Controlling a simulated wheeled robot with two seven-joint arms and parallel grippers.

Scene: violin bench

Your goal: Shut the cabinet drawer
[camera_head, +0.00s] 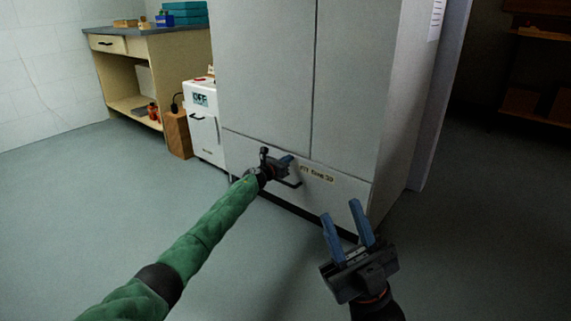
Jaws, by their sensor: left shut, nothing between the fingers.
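The tall grey cabinet (265,70) stands in the middle of the view, with two tall doors above a wide bottom drawer (345,190). The drawer front carries a dark handle and a small printed label. It looks nearly level with the doors above; I cannot tell whether a small gap is left. My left gripper (287,161) is shut and empty, at the drawer front just above the handle (291,184). It hides part of the front, and I cannot tell whether it touches. My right gripper (344,216) is open and empty, nearer to me in front of the drawer's right part.
A small white appliance (205,125) stands left of the cabinet beside a wooden box (178,134). A workbench (150,48) with teal boxes stands at the back left. Dark shelving (540,70) is at the right. The grey floor is clear in front.

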